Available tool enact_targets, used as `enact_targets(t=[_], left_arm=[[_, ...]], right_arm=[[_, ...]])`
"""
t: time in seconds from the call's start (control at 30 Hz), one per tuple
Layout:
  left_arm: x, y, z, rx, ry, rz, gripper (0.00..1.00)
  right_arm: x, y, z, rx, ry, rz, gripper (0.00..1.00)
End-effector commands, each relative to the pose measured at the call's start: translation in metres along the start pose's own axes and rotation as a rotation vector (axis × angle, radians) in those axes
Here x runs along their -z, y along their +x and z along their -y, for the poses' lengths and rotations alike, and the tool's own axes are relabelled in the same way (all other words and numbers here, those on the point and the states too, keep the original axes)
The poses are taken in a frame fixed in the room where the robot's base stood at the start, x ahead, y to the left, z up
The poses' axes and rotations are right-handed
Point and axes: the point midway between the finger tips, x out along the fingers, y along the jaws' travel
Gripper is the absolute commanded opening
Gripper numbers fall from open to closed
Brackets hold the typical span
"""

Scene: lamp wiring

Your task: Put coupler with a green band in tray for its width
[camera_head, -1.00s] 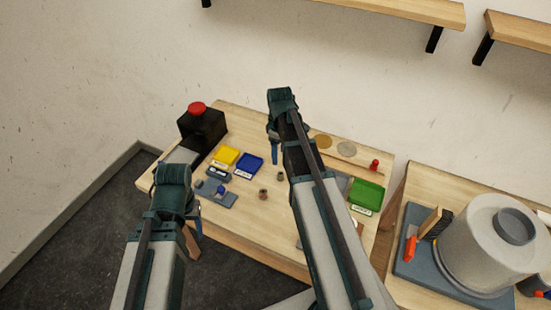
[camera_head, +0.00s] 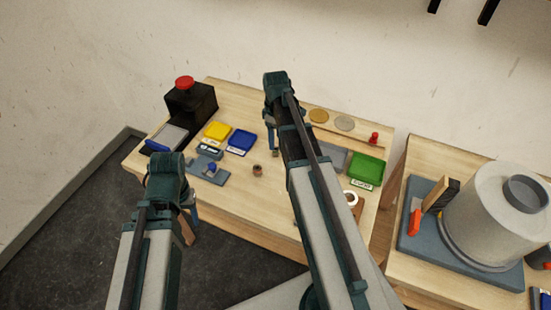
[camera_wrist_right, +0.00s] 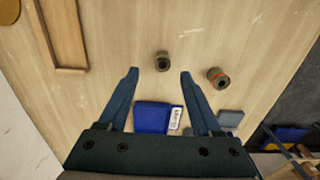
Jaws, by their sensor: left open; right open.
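The coupler with a greenish band (camera_wrist_right: 162,61) stands on the wooden table, just beyond and between my right fingertips in the right wrist view. In the head view it shows small (camera_head: 275,154) at the right gripper's tip. A second coupler with a reddish band (camera_wrist_right: 218,78) stands apart from it, also seen in the head view (camera_head: 257,170). My right gripper (camera_wrist_right: 158,74) is open and empty. My left gripper (camera_head: 190,213) is open, low at the table's front left edge. Yellow (camera_head: 217,131), blue (camera_head: 241,141) and green (camera_head: 368,169) trays lie on the table; their labels are unreadable.
A black box with a red button (camera_head: 185,83) stands at the back left. A grey-blue fixture (camera_head: 208,172) lies near the left front edge. A small red object (camera_head: 374,138) stands near the right edge. A second table with a large canister (camera_head: 490,215) is at the right.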

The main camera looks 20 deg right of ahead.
Motion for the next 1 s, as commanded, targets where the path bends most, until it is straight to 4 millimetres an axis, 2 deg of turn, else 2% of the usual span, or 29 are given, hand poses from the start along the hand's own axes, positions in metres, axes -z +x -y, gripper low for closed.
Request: enact_targets(t=[0.03, 0.37, 0.77, 1.0], left_arm=[[0.001, 0.008, -0.001, 0.0, 0.0, 0.0, 0.59], [0.001, 0.013, -0.001, 0.0, 0.0, 0.0, 0.59], [0.003, 0.058, -0.006, 0.0, 0.0, 0.0, 0.59], [0.003, 0.058, -0.006, 0.0, 0.0, 0.0, 0.59]], right_arm=[[0.0, 0.008, 0.0, 0.0, 0.0, 0.0, 0.66], [0.0, 0.013, 0.001, 0.0, 0.0, 0.0, 0.66], [-0.001, 0.059, 0.004, 0.0, 0.0, 0.0, 0.66], [-0.001, 0.059, 0.004, 0.0, 0.0, 0.0, 0.66]])
